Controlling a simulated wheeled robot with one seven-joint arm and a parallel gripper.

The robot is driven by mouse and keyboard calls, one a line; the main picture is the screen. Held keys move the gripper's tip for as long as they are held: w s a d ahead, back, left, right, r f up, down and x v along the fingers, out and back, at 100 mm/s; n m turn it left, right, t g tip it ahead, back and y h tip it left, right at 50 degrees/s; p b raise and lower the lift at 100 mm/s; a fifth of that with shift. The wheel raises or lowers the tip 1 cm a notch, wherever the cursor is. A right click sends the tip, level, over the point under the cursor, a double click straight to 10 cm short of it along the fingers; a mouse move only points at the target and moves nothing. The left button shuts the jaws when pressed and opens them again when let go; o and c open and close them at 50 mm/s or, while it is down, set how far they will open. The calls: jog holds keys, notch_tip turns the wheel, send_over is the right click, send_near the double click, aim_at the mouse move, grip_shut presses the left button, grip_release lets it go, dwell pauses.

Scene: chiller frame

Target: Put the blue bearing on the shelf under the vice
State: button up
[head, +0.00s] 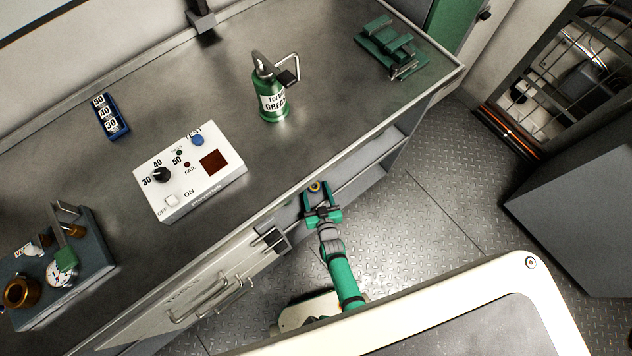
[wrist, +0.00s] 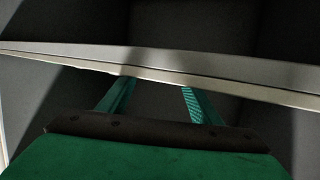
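My gripper (head: 317,188) is at the front of the bench, just below the worktop's edge by the open shelf space. A small round part with a yellowish ring, seemingly the blue bearing (head: 315,187), sits between its green fingertips; its blue colour is hard to make out. In the wrist view the fingers stand apart, and a pale metal edge (wrist: 190,78) hides their tips and whatever is between them. The green vice (head: 388,46) stands on the worktop at the far right end. The shelf (head: 372,172) below that end is partly visible under the worktop.
The worktop holds a green grease can (head: 270,100), a white control box (head: 190,170), a blue number block (head: 111,117) and a gauge fixture (head: 60,270). Floor (head: 440,210) to the right is clear.

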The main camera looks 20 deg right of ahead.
jog(key=shift+r, duration=0.1)
jog(key=shift+s+r, duration=0.15)
jog(key=shift+s, duration=0.4)
jog(key=v, duration=1.1)
jog(key=shift+r, duration=0.15)
jog(key=s+a+r, duration=0.4)
jog(key=s+r, duration=0.1)
jog(key=r, duration=0.6)
jog(key=s+a+r, duration=0.4)
jog(key=r, duration=0.8)
jog(key=s+a+r+n+y, duration=0.1)
jog(key=s+a+r, duration=0.3)
jog(key=r, duration=0.7)
jog(key=shift+s+r+t, duration=0.25)
jog(key=shift+s+t, duration=0.15)
jog(key=shift+s, duration=0.45)
